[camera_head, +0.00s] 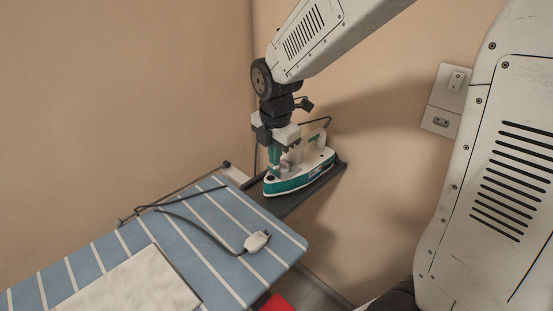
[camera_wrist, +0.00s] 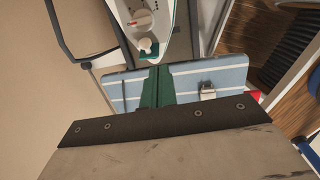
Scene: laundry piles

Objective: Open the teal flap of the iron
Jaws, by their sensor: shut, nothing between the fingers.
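The white and teal iron (camera_head: 301,180) rests on the dark stand at the right end of the ironing board. In the wrist view its white top (camera_wrist: 130,12) is at the upper middle, with a round dial. A small teal piece, apparently the flap (camera_wrist: 153,50), is near its nose; I cannot tell whether it is open. My gripper (camera_head: 274,174) points down over the iron's nose with its green fingers together. In the wrist view my gripper (camera_wrist: 158,68) is shut and empty, just below the flap in the picture. Contact is unclear.
The striped blue ironing board (camera_head: 205,222) holds a grey cable with a white plug (camera_head: 257,241) and a folded pale cloth (camera_head: 135,285). Walls stand close behind and right of the iron. A white wall socket (camera_head: 441,121) is at the right. A red item (camera_head: 276,304) lies below the board.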

